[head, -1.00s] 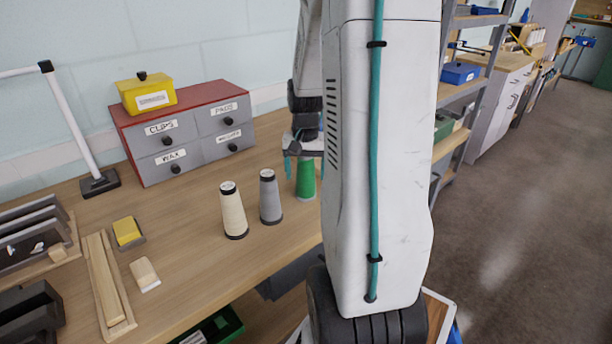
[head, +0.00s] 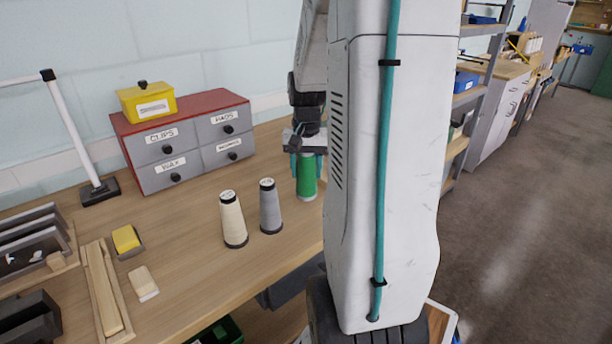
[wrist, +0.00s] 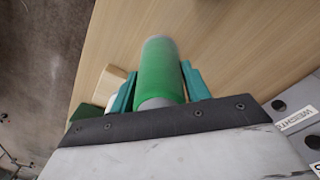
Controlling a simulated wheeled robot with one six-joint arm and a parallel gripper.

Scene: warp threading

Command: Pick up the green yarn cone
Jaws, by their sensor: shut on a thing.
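The green yarn cone (head: 307,178) stands upright at the right of the row of cones, partly beside my white arm in the head view. In the wrist view the green cone (wrist: 160,75) lies between the two teal fingers. My gripper (head: 306,160) is shut on the cone's upper part, with a finger on each side. It also shows in the wrist view (wrist: 160,88). I cannot tell whether the cone's base touches the table.
A grey cone (head: 270,207) and a cream cone (head: 233,220) stand just left of the green one. A red and grey drawer cabinet (head: 190,145) with a yellow box (head: 147,102) stands behind. Wooden pieces and a yellow block (head: 126,238) lie at left.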

